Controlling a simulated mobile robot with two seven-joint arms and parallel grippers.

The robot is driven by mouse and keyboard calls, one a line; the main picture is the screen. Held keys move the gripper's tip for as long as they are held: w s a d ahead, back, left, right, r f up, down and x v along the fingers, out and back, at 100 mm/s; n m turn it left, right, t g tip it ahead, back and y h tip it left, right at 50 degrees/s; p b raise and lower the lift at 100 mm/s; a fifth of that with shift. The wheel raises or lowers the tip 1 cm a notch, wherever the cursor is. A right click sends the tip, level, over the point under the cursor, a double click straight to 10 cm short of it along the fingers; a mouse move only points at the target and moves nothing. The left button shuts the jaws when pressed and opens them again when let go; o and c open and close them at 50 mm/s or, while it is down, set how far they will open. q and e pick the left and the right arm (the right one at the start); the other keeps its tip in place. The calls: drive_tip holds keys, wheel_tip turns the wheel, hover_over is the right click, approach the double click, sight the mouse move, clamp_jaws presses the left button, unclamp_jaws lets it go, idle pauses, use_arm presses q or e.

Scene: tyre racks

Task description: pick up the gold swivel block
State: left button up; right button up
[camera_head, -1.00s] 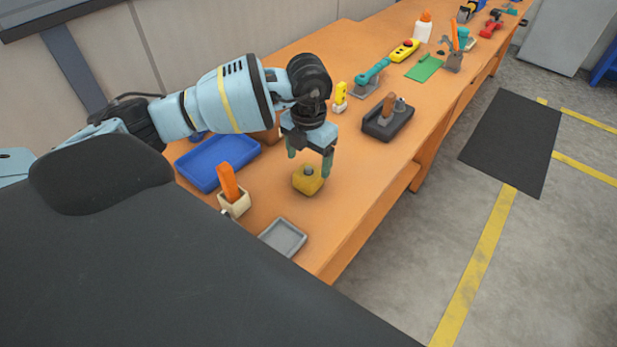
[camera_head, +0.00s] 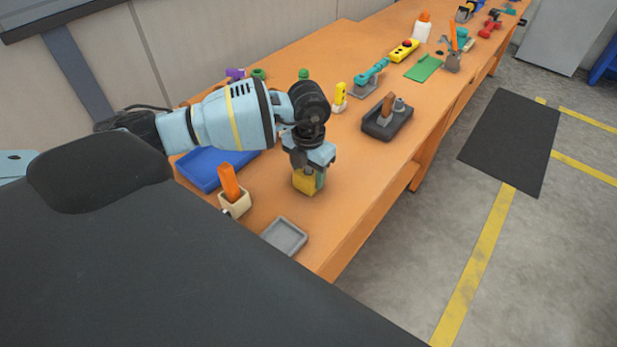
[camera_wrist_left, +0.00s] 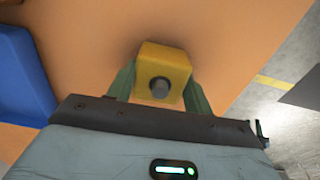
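The gold swivel block (camera_head: 306,183) stands on the orange bench, near its front edge. In the left wrist view the block (camera_wrist_left: 165,62) shows from above, with a round grey knob on its top. My left gripper (camera_head: 309,178) points down over the block. Its green fingers (camera_wrist_left: 160,88) stand on either side of the block, apart from each other, and look open around it. Whether either finger touches the block is hard to tell. My right gripper is not in view.
A blue tray (camera_head: 200,176), a beige holder with an orange piece (camera_head: 235,204) and a grey tray (camera_head: 284,236) lie close to the left and front. A dark fixture (camera_head: 387,126) stands to the right. More tools line the bench farther back.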

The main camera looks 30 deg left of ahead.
sight(309, 168)
use_arm(q)
drive_tip(key=c, duration=0.5)
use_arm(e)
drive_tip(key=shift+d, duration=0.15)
use_arm(q)
drive_tip(key=shift+r, duration=0.15)
